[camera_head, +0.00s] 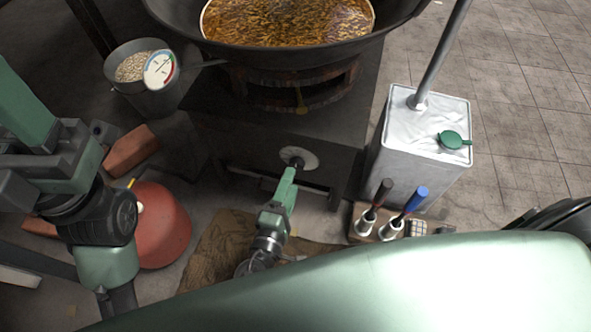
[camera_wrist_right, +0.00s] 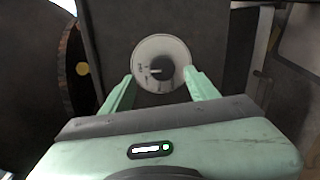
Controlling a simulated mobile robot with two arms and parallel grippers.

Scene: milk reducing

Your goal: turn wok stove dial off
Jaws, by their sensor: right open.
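The stove dial is a dark knob (camera_wrist_right: 160,68) on a round pale plate (camera_wrist_right: 143,50) on the stove's front. In the head view the plate (camera_head: 308,158) shows below the wok (camera_head: 400,22), with the knob (camera_head: 297,156) partly behind my gripper. My right gripper (camera_head: 291,172) reaches up to the dial from below. In the wrist view its open fingertips (camera_wrist_right: 159,76) stand either side of the knob. I cannot tell whether they touch it. My left arm comes in from the left, and its gripper is outside the frame.
The wok holds brown liquid above a rusty burner ring (camera_head: 290,100). A white metal canister (camera_head: 410,165) stands to the right, with a wooden holder (camera_head: 370,238) of tools below it. A red round object (camera_head: 165,235) and brown cloth (camera_head: 215,245) lie left of my right arm.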

